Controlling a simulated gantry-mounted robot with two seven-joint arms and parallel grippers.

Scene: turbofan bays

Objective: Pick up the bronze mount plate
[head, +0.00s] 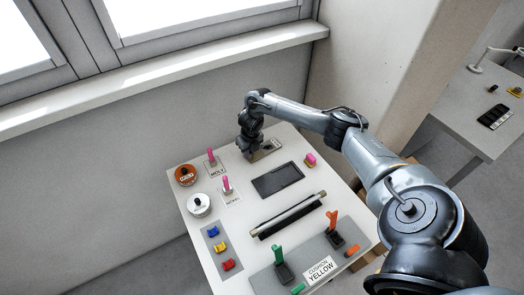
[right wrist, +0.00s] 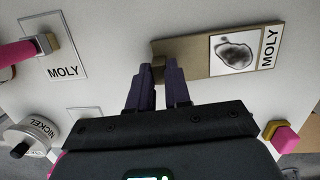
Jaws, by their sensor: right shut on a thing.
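The bronze mount plate (right wrist: 192,55) is a flat tan bar in the right wrist view. A label with a dark grey patch and the word MOLY covers its right part. My right gripper (right wrist: 158,72) is shut on the plate's left end, its two dark purple fingers on either side of a small block there. In the head view the plate (head: 268,150) shows at the far end of the white table, partly hidden by my right gripper (head: 249,153). I cannot tell whether the plate touches the table. My left gripper is not in view.
On the table (head: 229,258) are an orange MOLY tin (head: 185,177), a white NICKEL tin (head: 199,206), pink-handled tools on cards, a dark tray (head: 278,180), a long bar (head: 288,216), and a grey mat with coloured pieces. A pink-and-yellow block (head: 310,160) stands right of the plate.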

